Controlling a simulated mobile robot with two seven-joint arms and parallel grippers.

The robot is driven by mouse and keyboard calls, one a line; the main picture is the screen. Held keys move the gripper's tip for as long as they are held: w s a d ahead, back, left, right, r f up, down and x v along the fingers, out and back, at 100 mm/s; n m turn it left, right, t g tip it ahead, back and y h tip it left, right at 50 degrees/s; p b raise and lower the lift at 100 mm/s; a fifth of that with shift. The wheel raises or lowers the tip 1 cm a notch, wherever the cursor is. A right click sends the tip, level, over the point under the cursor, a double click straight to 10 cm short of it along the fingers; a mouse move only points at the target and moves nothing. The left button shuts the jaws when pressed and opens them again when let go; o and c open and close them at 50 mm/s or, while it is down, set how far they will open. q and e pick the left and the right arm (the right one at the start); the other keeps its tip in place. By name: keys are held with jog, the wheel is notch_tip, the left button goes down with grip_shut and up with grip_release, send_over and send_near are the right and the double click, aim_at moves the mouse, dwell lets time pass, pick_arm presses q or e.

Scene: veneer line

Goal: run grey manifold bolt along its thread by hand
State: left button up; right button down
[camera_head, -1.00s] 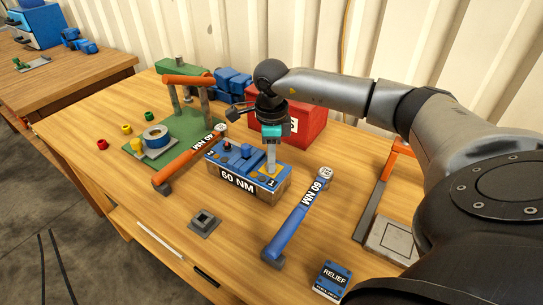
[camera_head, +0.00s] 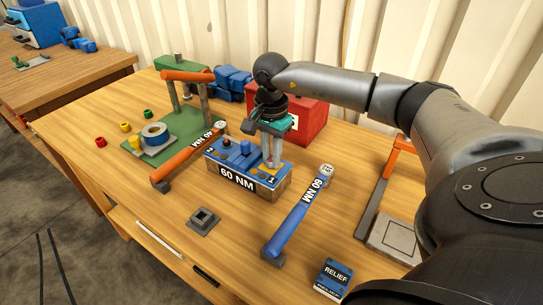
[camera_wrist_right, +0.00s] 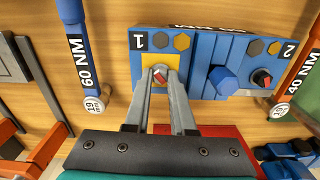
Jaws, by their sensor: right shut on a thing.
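The blue-topped manifold block (camera_head: 238,183), marked 60 NM on its front, stands mid-table. My right gripper (camera_head: 271,164) points down over its end marked 1. In the right wrist view the fingertips close around a small bolt head (camera_wrist_right: 160,78) with a reddish mark, over a yellow square (camera_wrist_right: 174,63). The fingers hide most of the bolt, so its thread and depth cannot be seen. A blue hexagonal part (camera_wrist_right: 223,82) stands mid-block, and a dark knob with a red top (camera_wrist_right: 262,78) stands near the 2. My left gripper is out of view.
A blue 60 NM wrench (camera_head: 290,222) lies right of the block and an orange 40 NM wrench (camera_head: 183,160) left of it. A red box (camera_head: 305,120) stands close behind. A grey square socket (camera_head: 204,221) and a RELIEF box (camera_head: 334,280) are in front.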

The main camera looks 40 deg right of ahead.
aim_at(271, 162)
jog(key=n, duration=0.6)
jog(key=shift+b, duration=0.35)
jog(key=shift+n, duration=0.3)
jog(key=c, duration=0.8)
grip_release()
jog(key=shift+o, duration=0.2)
notch_tip(271, 162, up, 15)
jog(key=p, duration=0.2)
jog(key=shift+r, duration=0.15)
